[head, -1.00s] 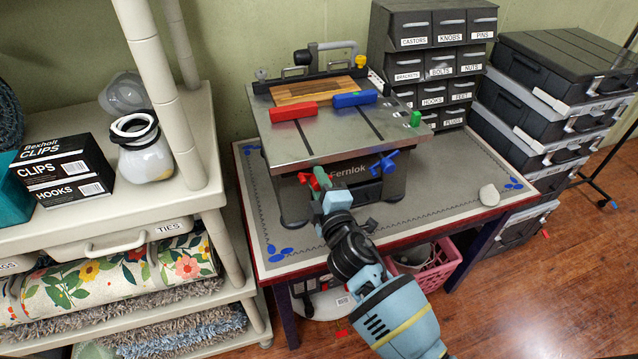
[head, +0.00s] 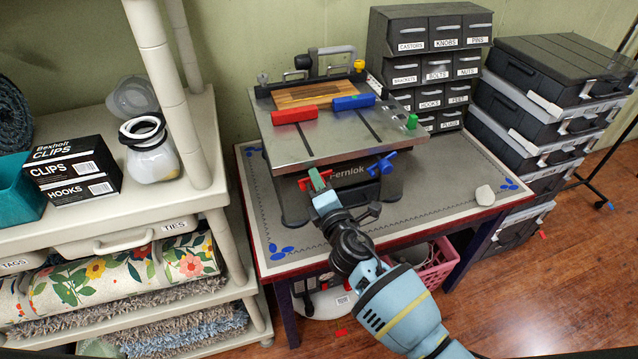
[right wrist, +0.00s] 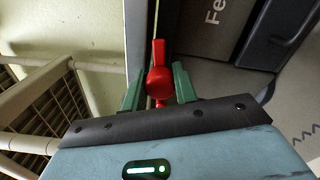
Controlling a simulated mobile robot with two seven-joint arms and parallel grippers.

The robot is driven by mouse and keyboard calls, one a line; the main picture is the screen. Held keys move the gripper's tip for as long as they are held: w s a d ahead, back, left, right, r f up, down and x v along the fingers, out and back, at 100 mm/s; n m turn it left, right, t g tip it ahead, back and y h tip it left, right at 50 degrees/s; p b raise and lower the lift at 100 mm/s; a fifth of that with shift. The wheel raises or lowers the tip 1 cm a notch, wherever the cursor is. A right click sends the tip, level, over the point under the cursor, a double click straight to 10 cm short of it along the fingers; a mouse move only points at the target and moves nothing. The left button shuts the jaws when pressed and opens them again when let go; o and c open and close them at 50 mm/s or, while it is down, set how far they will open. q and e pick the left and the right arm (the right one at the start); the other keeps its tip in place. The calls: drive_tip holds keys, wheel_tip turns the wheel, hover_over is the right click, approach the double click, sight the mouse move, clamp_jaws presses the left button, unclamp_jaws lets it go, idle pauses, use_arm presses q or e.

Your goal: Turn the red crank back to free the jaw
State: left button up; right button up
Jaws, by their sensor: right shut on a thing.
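A grey-topped Fernlok machine (head: 345,148) stands on the workbench. The red crank (head: 303,184) is on its front, left of the lettering, partly hidden by my right gripper (head: 319,183). In the right wrist view, the red crank (right wrist: 158,82) sits between the green fingers of my right gripper (right wrist: 158,92), which is shut on it. On the top, a red jaw block (head: 295,116) and a blue block (head: 354,102) lie in front of a wooden board (head: 311,93), with a gap between them. My left gripper is out of view.
A blue crank (head: 382,164) is on the machine's front, to the right. A shelf unit (head: 202,140) stands close on the left. Labelled drawers (head: 432,45) and stacked black cases (head: 545,85) stand on the right. A pale stone-like lump (head: 485,195) lies on the bench.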

drive_tip(key=shift+d, duration=0.1)
drive_tip(key=o, duration=1)
drive_tip(key=shift+c, duration=0.2)
drive_tip(key=v, duration=0.7)
drive_tip(key=shift+s, duration=0.35)
drive_tip(key=shift+d, duration=0.1)
drive_tip(key=s+d+f+m+g+h, duration=0.1)
drive_tip(key=s+d+f+m+g, duration=0.1)
drive_tip(key=s+d+f+m, duration=0.4)
drive_tip(key=s+d+f+m+g+h, duration=0.1)
drive_tip(key=s+d+f+m+g, duration=0.2)
drive_tip(key=s+d+f+m, duration=0.3)
drive_tip(key=s+d+f+m+g+h, duration=0.1)
drive_tip(key=s+d+f+m+g, duration=0.1)
drive_tip(key=s+d+f+m, duration=0.4)
drive_tip(key=s+f+m, duration=0.4)
drive_tip(key=s+m, duration=0.1)
drive_tip(key=s, duration=0.5)
drive_tip(key=shift+s+f+m+g+h, duration=0.2)
drive_tip(key=shift+m+g+h, duration=0.1)
drive_tip(key=shift+h, duration=0.1)
